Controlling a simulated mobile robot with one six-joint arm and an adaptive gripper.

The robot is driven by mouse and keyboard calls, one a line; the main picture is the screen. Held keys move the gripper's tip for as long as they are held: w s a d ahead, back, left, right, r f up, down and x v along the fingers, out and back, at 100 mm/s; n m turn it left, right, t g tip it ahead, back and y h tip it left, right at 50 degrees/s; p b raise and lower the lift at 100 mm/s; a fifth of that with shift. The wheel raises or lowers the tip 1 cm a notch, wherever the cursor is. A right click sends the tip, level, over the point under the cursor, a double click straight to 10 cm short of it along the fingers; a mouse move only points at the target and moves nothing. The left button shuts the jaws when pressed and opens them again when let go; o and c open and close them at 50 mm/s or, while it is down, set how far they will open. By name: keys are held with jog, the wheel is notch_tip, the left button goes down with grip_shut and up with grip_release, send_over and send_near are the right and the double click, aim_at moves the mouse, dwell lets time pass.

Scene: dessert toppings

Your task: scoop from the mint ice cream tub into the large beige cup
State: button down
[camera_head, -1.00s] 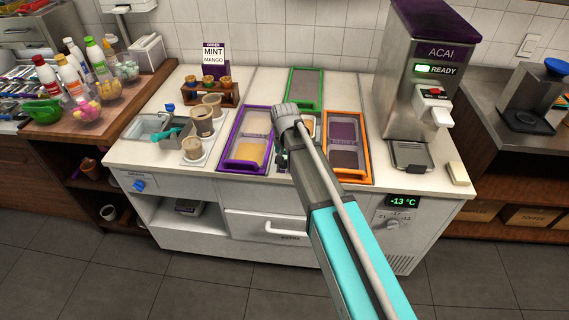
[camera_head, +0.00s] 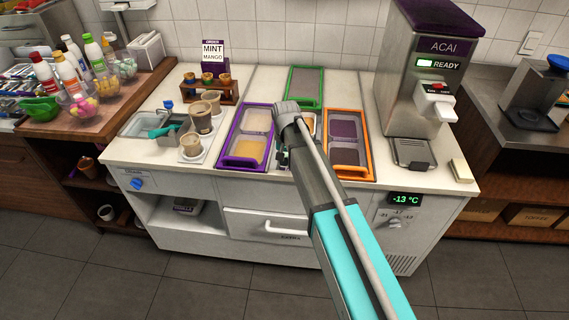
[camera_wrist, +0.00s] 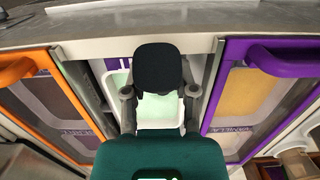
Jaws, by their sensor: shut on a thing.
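My gripper (camera_wrist: 160,97) is shut on a dark, rounded-ended handle (camera_wrist: 158,68), probably a scoop's. It is above the open well between the orange-framed and purple-framed lids. The mint ice cream tub (camera_wrist: 157,110), pale green inside, lies below it in the wrist view. The handle and my gripper cover its middle, and the tool's lower end is hidden. In the head view my arm covers most of that well. Several beige cups stand left of the purple lid; the large beige cup looks to be the middle one (camera_head: 201,118), upright.
The purple-framed lid (camera_head: 222,160) and orange-framed lid (camera_head: 370,160) flank the well. A green-framed lid (camera_head: 291,88) lies behind. The acai machine (camera_head: 410,100) stands at right. An order sign (camera_head: 213,52) reads MINT, MANGO.

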jog(key=shift+w+d, duration=0.15)
jog(key=shift+w, duration=2.85)
jog(key=shift+s+f+t, duration=0.3)
jog(key=shift+s+t, duration=0.05)
jog(key=shift+t, duration=0.05)
jog(key=shift+s+f+t+b, duration=0.3)
jog(key=shift+s+t+b, duration=0.25)
jog(key=shift+t, duration=0.15)
jog(key=shift+r+p, duration=0.65)
jog(key=shift+r, duration=0.1)
jog(key=shift+s+r+p, duration=0.4)
jog(key=shift+r+p, duration=1)
jog(key=shift+s+r+p, duration=0.4)
jog(key=shift+r+p, duration=1.05)
jog(key=shift+s+r+p, duration=0.4)
jog(key=shift+r+p, duration=1)
jog(key=shift+s, duration=0.15)
